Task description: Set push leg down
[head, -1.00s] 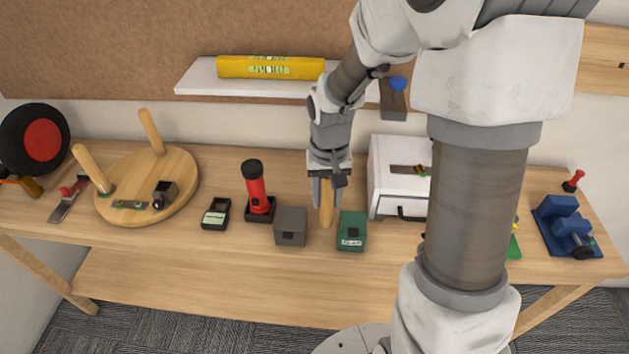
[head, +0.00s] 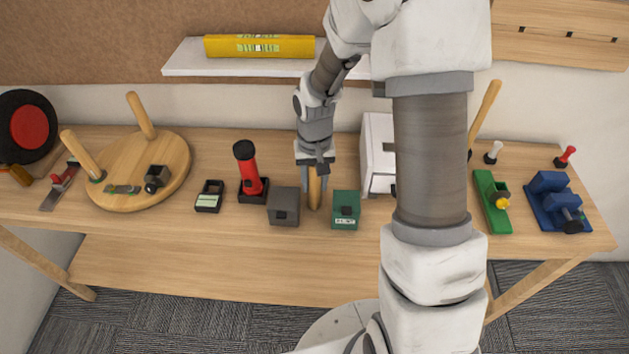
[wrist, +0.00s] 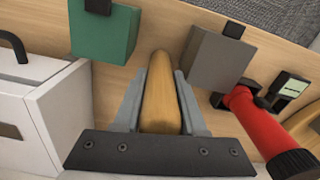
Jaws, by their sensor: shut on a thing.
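The leg is a plain wooden peg (head: 314,190), held roughly upright in my gripper (head: 314,168). My gripper is shut on it, with one finger on each side. In the wrist view the leg (wrist: 161,95) runs between the two fingers, its far end close to the bench top. I cannot tell whether that end touches the bench. The leg is between a grey block (head: 284,206) on the left and a green box (head: 345,210) on the right, with small gaps. A round wooden seat (head: 140,178) with two legs standing up lies at the left.
A red flashlight (head: 248,168) and a small black tray (head: 209,196) are left of the grey block. A white drawer box (head: 376,150) stands behind the green box. Green (head: 491,200) and blue (head: 556,200) tools are at the right. The bench front (head: 230,228) is clear.

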